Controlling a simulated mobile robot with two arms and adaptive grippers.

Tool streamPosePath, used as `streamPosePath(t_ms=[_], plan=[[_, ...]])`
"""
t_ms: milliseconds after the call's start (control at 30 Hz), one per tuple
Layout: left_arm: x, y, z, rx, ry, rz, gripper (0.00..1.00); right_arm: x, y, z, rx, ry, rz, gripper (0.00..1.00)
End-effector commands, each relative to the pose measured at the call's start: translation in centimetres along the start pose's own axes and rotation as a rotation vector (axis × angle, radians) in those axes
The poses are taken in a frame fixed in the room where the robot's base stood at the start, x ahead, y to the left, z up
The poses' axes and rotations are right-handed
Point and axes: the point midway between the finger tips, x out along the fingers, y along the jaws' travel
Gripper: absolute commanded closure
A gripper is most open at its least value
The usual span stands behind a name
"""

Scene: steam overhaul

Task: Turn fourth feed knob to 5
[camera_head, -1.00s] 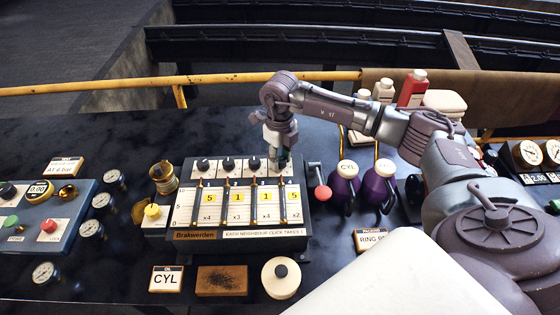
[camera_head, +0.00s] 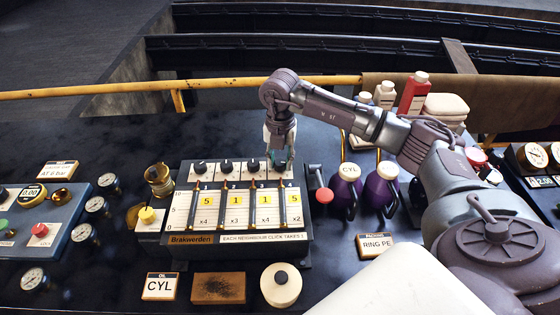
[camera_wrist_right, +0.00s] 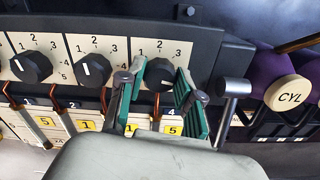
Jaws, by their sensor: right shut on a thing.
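The feed box (camera_head: 240,239) has a row of black knobs along its top and a yellow number window under each. The windows read 5, 1, 1, 5 from left to right. My left gripper is not in view.
A red-tipped lever (camera_head: 324,195) stands just right of the box, with the purple CYL can (camera_head: 346,186) beyond it. A brass cup (camera_head: 158,176) is at the left. A round cream tin (camera_head: 281,285) and a brown block (camera_head: 218,288) lie in front.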

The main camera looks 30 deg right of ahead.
Motion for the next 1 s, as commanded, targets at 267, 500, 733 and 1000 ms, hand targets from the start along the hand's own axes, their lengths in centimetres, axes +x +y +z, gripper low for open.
streamPosePath(t_ms=[267, 500, 733, 1000], plan=[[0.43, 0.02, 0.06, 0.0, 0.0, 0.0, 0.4, -0.05, 0.01, 0.06, 0.261, -0.003, 0.002, 1.0], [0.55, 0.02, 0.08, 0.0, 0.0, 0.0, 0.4, -0.12, 0.01, 0.08, 0.461, -0.003, 0.004, 1.0], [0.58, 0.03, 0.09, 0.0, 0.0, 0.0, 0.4, -0.13, -0.02, 0.08, 0.6, -0.004, 0.003, 1.0], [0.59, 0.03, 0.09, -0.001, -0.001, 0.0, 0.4, -0.15, -0.04, 0.08, 0.682, -0.003, 0.004, 1.0]])
